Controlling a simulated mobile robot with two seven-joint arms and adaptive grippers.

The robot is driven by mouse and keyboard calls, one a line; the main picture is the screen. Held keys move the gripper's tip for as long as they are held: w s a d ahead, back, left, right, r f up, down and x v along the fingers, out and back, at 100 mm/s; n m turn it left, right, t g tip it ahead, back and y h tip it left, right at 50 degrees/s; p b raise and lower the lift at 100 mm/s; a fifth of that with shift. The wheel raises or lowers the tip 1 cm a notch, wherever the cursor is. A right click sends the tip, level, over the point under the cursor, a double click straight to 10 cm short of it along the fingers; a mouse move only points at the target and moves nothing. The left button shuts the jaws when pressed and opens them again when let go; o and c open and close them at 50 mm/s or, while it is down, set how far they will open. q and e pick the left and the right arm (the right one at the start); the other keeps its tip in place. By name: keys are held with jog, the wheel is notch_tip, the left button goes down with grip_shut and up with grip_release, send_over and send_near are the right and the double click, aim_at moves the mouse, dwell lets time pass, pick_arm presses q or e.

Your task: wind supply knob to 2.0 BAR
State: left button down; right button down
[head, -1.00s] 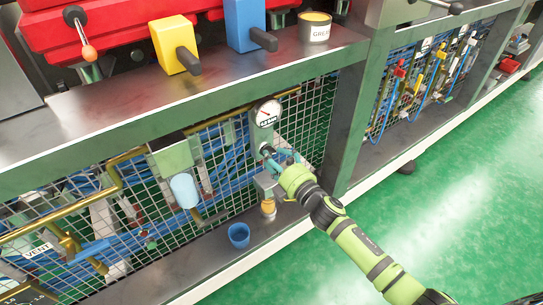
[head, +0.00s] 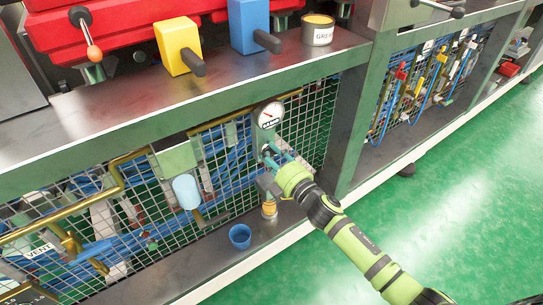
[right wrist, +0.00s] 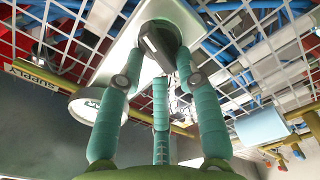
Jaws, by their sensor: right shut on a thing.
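The dark supply knob (right wrist: 160,45) sits on a pale plate on the mesh panel. It also shows small in the head view (head: 267,149), just below the round white gauge (head: 269,114). My right gripper (head: 274,155), with teal fingers, reaches it from the lower right. In the right wrist view its fingers (right wrist: 157,68) close around the knob from both sides. The gauge's needle is visible, but its scale is too small to read. A SUPPLY label (right wrist: 34,75) shows at the left there. My left gripper is out of view.
A blue cup (head: 240,236) stands on the lower ledge, left of a small yellow-topped fitting (head: 268,208) under the knob. A pale blue cylinder (head: 186,191) hangs left on the mesh. The green floor (head: 440,230) at right is clear.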

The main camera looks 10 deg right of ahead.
jog(key=shift+w+d+f+m+h, duration=0.15)
jog(key=shift+d+f+m+h, duration=0.25)
jog(key=shift+d+f, duration=0.45)
jog(key=shift+d+r+m+p, duration=0.15)
jog(key=shift+r+m+p, duration=0.15)
jog(key=shift+m+p, duration=0.45)
jog(key=m, duration=0.1)
jog(key=m+p, duration=0.1)
jog(key=shift+w+d+m, duration=0.15)
jog(key=shift+d+m, duration=0.05)
jog(key=shift+m, duration=0.15)
jog(key=c, duration=0.8)
grip_release()
jog(key=shift+f, duration=0.15)
jog(key=shift+c, duration=0.2)
jog(key=shift+o, duration=1.3)
jog(key=shift+w+d+f, duration=0.1)
jog(key=shift+w+f, duration=0.1)
jog(key=shift+w, duration=0.1)
jog(key=shift+s+a+r, duration=0.1)
jog(key=shift+a+r, duration=0.1)
jog(key=shift+r, duration=0.1)
jog(key=shift+s+d+f, duration=0.1)
jog(key=shift+s, duration=0.3)
send_near(277, 155)
jog(key=s, duration=0.1)
jog(key=s+r, duration=0.1)
jog(key=shift+s+d, duration=0.2)
jog(key=shift+s, duration=0.1)
